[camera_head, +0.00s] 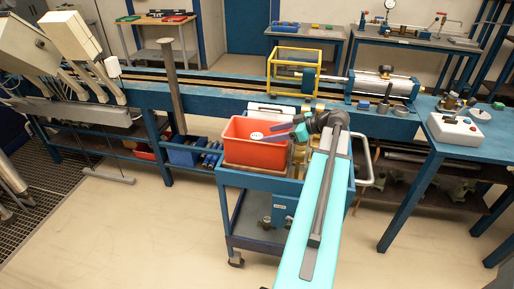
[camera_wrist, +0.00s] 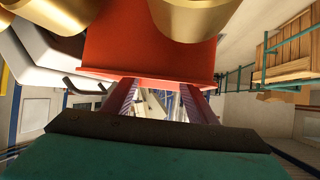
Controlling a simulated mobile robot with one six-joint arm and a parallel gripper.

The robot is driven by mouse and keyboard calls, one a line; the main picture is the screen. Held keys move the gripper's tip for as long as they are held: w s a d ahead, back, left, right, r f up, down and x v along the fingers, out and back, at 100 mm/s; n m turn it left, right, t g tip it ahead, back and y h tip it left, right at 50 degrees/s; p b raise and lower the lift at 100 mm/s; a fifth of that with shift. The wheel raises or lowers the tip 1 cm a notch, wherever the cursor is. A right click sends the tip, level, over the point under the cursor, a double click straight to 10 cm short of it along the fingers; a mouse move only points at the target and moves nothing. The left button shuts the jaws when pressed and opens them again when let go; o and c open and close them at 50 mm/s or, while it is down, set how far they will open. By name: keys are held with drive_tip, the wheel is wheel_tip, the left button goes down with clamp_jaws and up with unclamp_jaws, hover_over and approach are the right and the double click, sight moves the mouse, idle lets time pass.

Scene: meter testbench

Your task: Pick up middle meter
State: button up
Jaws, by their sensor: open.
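Two brass-coloured rounded bodies, likely meters, are cut off at the top edge of the wrist view: one near the centre (camera_wrist: 190,18) and one at the left (camera_wrist: 62,16). I cannot tell which is the middle meter. A small yellowish part (camera_head: 300,153) shows beside the red bin in the head view, mostly hidden by my arm. My gripper (camera_head: 274,133) is over the red bin (camera_head: 250,153). In the wrist view, my gripper (camera_wrist: 158,92) has its fingers apart with nothing between them. The red bin's wall (camera_wrist: 145,50) is just beyond the fingers.
The red bin stands on a blue cart (camera_head: 262,182) with a pale handle on its right. A long blue bench (camera_head: 215,97) with a yellow frame (camera_head: 295,72) runs behind. A blue table (camera_head: 480,147) with a white box (camera_head: 453,128) stands right.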

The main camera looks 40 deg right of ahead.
sight(258, 136)
drive_tip(key=shift+p+x, duration=1)
drive_tip(key=shift+x, duration=0.25)
drive_tip(key=shift+p+x, duration=0.45)
drive_tip(key=shift+x, duration=0.9)
drive_tip(key=shift+c, duration=0.4)
drive_tip(key=shift+r, duration=0.1)
clamp_jaws()
